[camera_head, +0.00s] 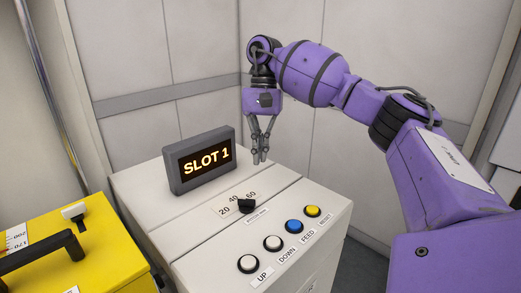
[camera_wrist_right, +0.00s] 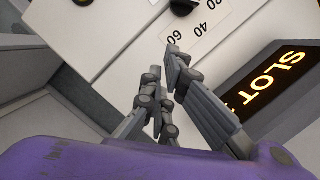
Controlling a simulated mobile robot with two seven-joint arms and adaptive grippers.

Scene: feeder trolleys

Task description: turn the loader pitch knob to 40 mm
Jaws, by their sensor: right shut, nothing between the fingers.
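The loader pitch knob (camera_head: 246,205) is black and sits on the sloped top of the white loader box (camera_head: 190,235), below a printed scale (camera_head: 233,203) reading 20, 40 and 60. I cannot tell for sure which mark it points at. In the right wrist view the knob (camera_wrist_right: 182,6) is cut by the top edge, beside the scale plate (camera_wrist_right: 198,35). My right gripper (camera_head: 260,161) hangs above the back of the box, behind the knob and apart from it. It is shut and empty; its fingertips also show in the right wrist view (camera_wrist_right: 163,62). My left gripper is out of view.
A display (camera_head: 204,160) reading SLOT 1 stands left of my right gripper. Several push buttons (camera_head: 294,226) line the box's front, labelled UP, DOWN, FEED and RESET. A yellow unit (camera_head: 110,255) with a black handle (camera_head: 45,250) is at the lower left. Pale walls close the back.

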